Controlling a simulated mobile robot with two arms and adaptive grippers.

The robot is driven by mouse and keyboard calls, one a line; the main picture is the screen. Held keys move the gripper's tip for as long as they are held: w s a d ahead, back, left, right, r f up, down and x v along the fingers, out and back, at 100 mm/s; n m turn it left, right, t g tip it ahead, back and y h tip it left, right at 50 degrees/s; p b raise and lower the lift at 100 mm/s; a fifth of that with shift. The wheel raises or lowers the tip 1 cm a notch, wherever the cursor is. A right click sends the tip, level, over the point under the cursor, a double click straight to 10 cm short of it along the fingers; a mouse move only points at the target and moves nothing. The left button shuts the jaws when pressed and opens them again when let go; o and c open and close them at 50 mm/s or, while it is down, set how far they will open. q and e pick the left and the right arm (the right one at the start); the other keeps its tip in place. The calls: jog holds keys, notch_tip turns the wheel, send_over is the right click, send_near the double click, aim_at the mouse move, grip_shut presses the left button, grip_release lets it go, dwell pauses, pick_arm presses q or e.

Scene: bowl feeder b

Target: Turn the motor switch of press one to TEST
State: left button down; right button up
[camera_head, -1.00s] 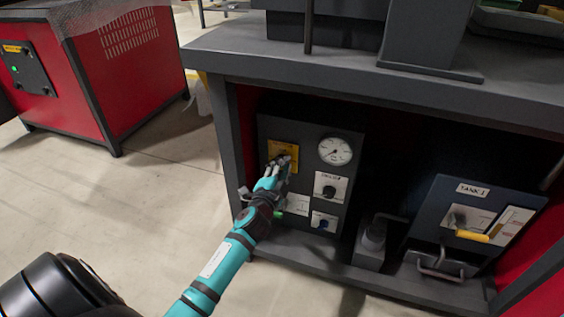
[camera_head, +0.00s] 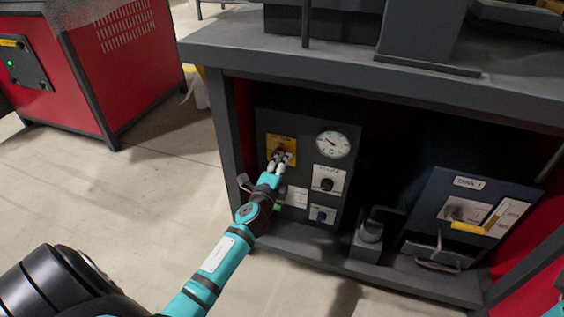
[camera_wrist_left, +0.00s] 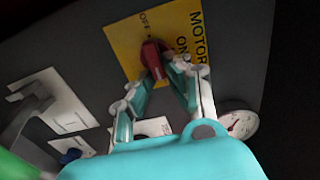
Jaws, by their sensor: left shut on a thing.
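The motor switch is a red knob (camera_wrist_left: 152,58) on a yellow plate (camera_wrist_left: 122,36) in the left wrist view, with "MOTOR", "ON" and "OFF" readable; no TEST mark can be read. In the head view the yellow plate (camera_head: 270,143) sits at the upper left of the dark panel, and the knob is mostly hidden by the fingers. My left gripper (camera_head: 279,160) reaches the plate from below. In the left wrist view its fingertips (camera_wrist_left: 165,75) are at the knob, shut on it. My right gripper is not in view.
The panel also carries a round gauge (camera_head: 333,145), a black knob (camera_head: 327,184) and a blue knob (camera_head: 321,216). A "TANK 1" box (camera_head: 436,210) with a yellow handle stands at the right. The bench top (camera_head: 310,65) overhangs the panel.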

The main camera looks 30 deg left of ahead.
pick_arm(q)
jog(key=shift+d, duration=0.1)
jog(key=c, duration=1.3)
grip_release()
jog(key=shift+c, duration=0.2)
jog(key=v, duration=1.2)
jog(key=shift+f, duration=0.1)
